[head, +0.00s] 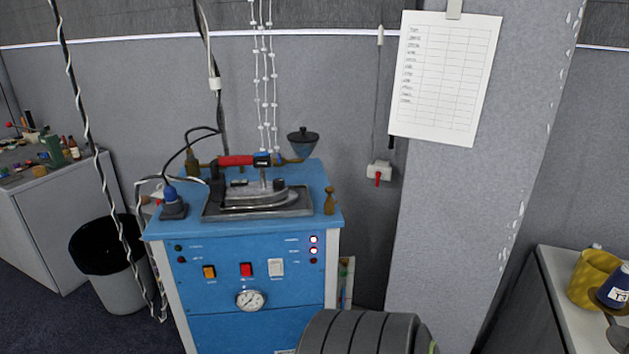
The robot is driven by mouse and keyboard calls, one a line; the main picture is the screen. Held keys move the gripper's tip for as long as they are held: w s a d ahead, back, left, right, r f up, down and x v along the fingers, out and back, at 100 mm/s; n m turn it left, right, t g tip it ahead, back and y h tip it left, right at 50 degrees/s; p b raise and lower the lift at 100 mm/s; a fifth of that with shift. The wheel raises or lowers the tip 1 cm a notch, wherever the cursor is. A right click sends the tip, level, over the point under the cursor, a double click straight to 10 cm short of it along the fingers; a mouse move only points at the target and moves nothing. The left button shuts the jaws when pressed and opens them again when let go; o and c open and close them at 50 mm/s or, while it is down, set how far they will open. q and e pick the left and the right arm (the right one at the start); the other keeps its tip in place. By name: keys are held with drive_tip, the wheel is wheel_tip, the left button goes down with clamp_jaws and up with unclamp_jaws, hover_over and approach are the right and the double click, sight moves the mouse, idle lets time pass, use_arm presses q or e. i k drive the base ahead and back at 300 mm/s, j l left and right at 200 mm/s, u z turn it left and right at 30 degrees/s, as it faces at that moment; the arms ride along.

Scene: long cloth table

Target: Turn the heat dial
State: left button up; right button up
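A blue ironing station (200,270) stands in the middle of the head view. The front panel has a round white gauge (250,300) with a needle, an orange switch (209,272), a red switch (246,269) and a white switch (276,267). Neither of my grippers is in view.
A black-lined bin (122,290) stands left of the station. A grey cabinet (62,225) with small bottles is further left. A grey pillar (430,240) with a paper chart (446,75) rises at right. Cables hang at left. A yellow cup (592,277) stands far right.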

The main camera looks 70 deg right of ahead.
sight(278, 183)
drive_tip(key=z, duration=1.95)
drive_tip(key=i+j, duration=0.2)
drive_tip(key=i+j+z, duration=0.1)
drive_tip(key=z, duration=0.4)
drive_tip(key=j+z, duration=0.2)
drive_tip(key=z, duration=0.25)
drive_tip(key=i, duration=0.05)
